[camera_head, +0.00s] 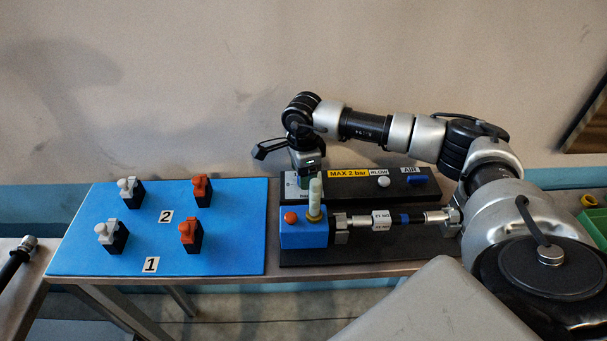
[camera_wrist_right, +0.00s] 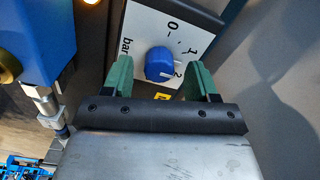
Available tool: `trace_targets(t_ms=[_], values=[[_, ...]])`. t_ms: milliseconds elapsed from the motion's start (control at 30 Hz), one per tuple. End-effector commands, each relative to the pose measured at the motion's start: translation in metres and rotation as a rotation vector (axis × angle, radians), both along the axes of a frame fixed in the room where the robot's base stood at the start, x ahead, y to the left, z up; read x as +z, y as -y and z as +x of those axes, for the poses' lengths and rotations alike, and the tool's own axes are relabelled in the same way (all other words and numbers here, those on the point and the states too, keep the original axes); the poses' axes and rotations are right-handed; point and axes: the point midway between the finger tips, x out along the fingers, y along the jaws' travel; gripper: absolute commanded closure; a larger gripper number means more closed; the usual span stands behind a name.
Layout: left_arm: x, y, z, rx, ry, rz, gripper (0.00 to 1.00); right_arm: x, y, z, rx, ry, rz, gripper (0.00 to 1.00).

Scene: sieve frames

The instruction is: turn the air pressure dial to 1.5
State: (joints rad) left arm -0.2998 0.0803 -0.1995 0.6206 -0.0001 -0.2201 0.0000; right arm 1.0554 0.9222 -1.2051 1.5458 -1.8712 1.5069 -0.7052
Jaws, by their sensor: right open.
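The air pressure dial is a blue round knob (camera_wrist_right: 160,65) on a white scale plate (camera_wrist_right: 140,30) marked 0, 1, 2 and "bar" in the right wrist view. A white line shows near the 2 side of the knob, but its exact reading is hard to tell. My right gripper (camera_wrist_right: 159,70) is open, with one green finger on each side of the knob and a visible gap to each. In the head view my right gripper (camera_head: 306,178) points down over the white plate (camera_head: 290,187) and hides the knob.
A black panel (camera_head: 345,187) carries a "MAX 2 bar" label, a white button and a blue switch. In front stands a blue block (camera_head: 303,236) with an orange button and a pale upright tube (camera_head: 315,194). A blue board (camera_head: 80,240) with several grey and orange clamps lies left.

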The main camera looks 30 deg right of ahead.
Motion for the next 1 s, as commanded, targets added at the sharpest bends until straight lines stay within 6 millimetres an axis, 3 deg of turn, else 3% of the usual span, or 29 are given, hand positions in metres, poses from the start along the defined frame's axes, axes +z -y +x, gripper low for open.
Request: trace_targets(t_ms=[300,500,1000], values=[[-0.013,0.000,0.000,0.000,0.000,0.000,0.57,0.062,0.001,0.001,-0.001,0.005,0.000,0.42],[-0.016,0.000,0.000,0.000,-0.001,0.000,0.57,0.090,0.000,0.000,0.000,0.004,0.000,0.42],[-0.017,0.000,-0.001,0.000,-0.001,0.000,0.57,0.097,0.001,0.000,0.000,0.002,-0.001,0.42]])
